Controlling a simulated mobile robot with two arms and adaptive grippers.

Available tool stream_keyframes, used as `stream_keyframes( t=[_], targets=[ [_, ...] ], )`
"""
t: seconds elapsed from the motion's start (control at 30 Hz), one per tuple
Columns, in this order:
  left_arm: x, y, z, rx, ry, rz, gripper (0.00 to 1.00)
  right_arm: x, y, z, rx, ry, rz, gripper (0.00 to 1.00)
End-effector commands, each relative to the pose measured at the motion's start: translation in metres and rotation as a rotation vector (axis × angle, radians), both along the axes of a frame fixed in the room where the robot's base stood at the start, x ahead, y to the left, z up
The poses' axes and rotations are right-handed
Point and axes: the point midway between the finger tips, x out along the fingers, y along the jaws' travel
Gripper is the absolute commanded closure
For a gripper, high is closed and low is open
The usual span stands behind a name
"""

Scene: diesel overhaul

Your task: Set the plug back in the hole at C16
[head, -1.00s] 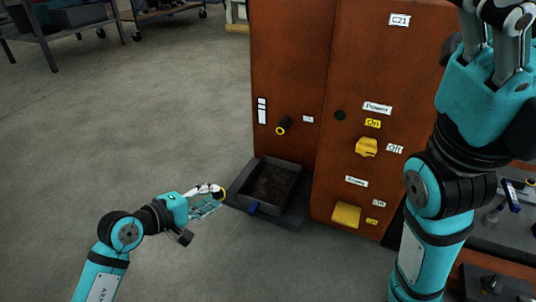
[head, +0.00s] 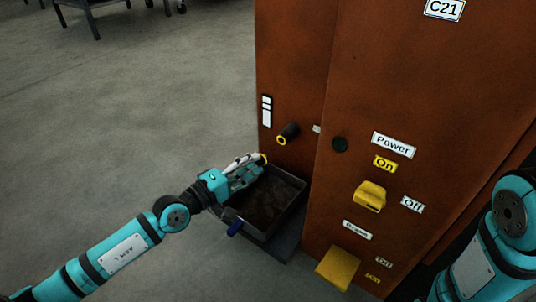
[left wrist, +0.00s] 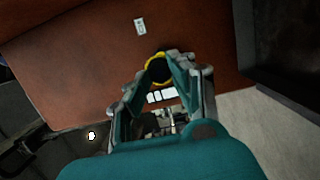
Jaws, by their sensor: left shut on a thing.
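My left gripper (head: 256,163) is shut on the plug (head: 262,158), of which a small yellow part shows at the fingertips in the head view. The fingers hide most of it. The hole seems to be the open end of a short black pipe with a yellow rim (head: 288,133), standing out from the orange panel. The plug is below and left of this pipe in the head view, apart from it. In the left wrist view a yellow ring with a dark middle (left wrist: 158,68) shows between the fingertips; I cannot tell plug from pipe there. No C16 label is readable. My right gripper is out of view.
A dark open tray (head: 290,211) stands below the pipe, close under my left gripper. The orange cabinet (head: 300,60) carries a C21 label, a yellow switch (head: 370,196) and a yellow pedal-like block (head: 338,267).

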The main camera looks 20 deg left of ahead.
Motion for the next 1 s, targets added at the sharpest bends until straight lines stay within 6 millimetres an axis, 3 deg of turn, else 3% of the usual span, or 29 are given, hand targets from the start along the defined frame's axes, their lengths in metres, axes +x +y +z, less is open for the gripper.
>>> stream_keyframes(
  t=[0.6, 1.0],
  targets=[
    [0.059, -0.022, 0.0, -0.002, -0.006, 0.0, 1.0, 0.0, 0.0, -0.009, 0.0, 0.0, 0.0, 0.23],
    [0.065, -0.024, 0.001, -0.001, -0.004, -0.001, 1.0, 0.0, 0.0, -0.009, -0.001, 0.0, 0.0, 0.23]
  ],
)
